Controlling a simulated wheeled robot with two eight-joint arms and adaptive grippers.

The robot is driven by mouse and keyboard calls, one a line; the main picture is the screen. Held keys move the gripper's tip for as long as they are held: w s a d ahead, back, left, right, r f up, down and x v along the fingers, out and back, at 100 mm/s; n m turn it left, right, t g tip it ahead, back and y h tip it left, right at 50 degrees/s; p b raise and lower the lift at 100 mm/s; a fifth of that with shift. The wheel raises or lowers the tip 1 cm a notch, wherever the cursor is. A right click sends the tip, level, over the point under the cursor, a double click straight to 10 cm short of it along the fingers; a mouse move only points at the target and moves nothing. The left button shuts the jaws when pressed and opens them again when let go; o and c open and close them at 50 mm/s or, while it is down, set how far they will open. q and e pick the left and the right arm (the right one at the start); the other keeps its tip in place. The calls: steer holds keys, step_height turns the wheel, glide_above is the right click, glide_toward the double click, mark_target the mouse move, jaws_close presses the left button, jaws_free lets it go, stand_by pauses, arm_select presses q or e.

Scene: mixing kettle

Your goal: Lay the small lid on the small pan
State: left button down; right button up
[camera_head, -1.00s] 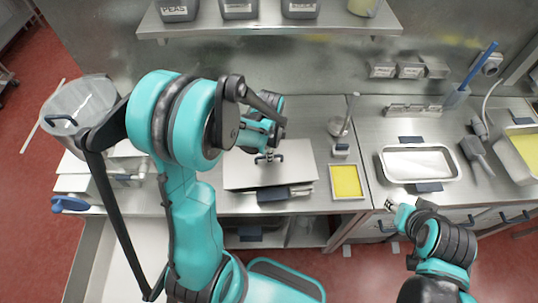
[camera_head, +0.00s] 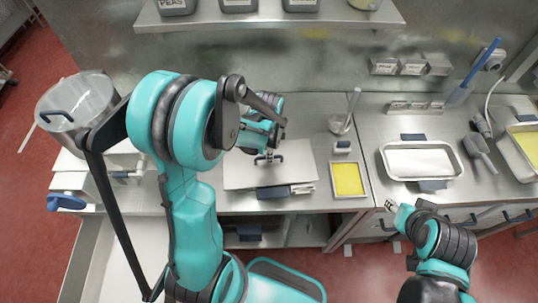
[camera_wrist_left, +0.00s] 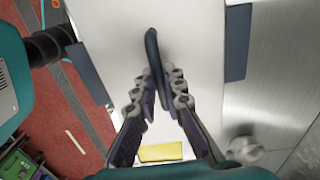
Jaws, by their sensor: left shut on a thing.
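The small lid (camera_head: 240,173) is a flat pale plate with a dark loop handle, which also shows in the left wrist view (camera_wrist_left: 186,22). My left gripper (camera_wrist_left: 160,88) is shut on this handle, with a finger on each side. In the head view my left arm (camera_head: 190,215) reaches over the counter and hides part of the lid. Dark blue tabs (camera_wrist_left: 237,40) stick out past opposite edges of the lid, apparently from a pan beneath it. The lid hides the pan's body, and I cannot tell whether they touch. My right gripper (camera_head: 389,205) is near the counter's front edge, its fingers too small to read.
A yellow-filled square pan (camera_head: 348,180) stands just right of the lid. A larger metal tray (camera_head: 420,160) with blue tabs is farther right. A shelf with containers (camera_head: 238,5) runs along the back.

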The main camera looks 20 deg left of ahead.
arm_select(q)
steer(key=shift+f+b, duration=0.3)
stand_by(0.5)
steer(key=c, duration=1)
jaws_free()
steer(key=shift+c, duration=0.2)
steer(key=shift+r, duration=0.1)
steer(key=shift+r+p, duration=2.55)
steer(key=shift+r, duration=0.9)
